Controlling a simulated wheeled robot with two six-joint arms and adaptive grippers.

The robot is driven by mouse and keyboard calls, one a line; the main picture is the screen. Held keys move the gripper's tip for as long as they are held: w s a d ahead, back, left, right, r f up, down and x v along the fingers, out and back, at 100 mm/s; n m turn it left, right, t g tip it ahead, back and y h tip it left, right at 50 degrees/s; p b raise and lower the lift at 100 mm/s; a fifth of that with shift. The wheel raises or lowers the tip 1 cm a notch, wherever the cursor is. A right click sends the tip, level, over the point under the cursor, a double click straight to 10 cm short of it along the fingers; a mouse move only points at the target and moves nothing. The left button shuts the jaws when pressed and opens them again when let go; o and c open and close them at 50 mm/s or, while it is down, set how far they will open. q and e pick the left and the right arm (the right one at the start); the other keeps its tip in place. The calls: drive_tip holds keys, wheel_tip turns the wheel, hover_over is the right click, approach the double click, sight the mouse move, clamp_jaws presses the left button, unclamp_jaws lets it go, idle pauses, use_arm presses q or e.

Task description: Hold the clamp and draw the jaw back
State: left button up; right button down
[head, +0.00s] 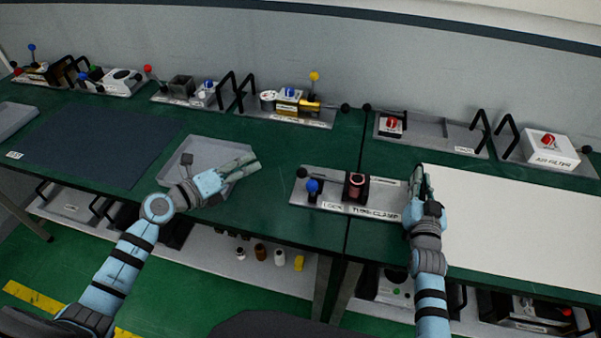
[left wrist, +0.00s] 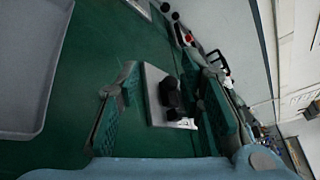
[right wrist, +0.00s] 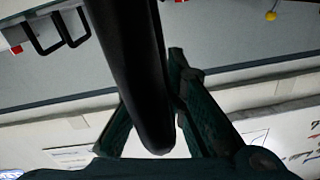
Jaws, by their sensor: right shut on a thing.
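The tube clamp (head: 330,206) is a grey plate on the green bench, with labels along its front edge. On it stand a blue-knobbed lever (head: 312,186), a black-knobbed rod at the left, and a dark block holding a reddish-brown tube (head: 355,181). My right gripper (head: 422,180) is at the plate's right end. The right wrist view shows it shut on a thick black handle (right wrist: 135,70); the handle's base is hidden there. My left gripper (head: 250,167) is open and empty above a grey tray, left of the clamp; its wrist view shows the plate (left wrist: 155,98) beyond the fingers.
The grey tray (head: 205,155) lies under my left gripper. A dark mat (head: 95,143) is at the left, and a large white board (head: 520,235) is right of my right gripper. Several other fixtures with black handles (head: 290,107) stand along the back wall.

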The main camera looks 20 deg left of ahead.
use_arm(q)
drive_tip(key=n, duration=0.1)
approach(298, 175)
drive_tip(key=x, duration=1.1)
drive_tip(key=shift+c, duration=0.5)
clamp_jaws()
drive_tip(key=shift+a, duration=0.1)
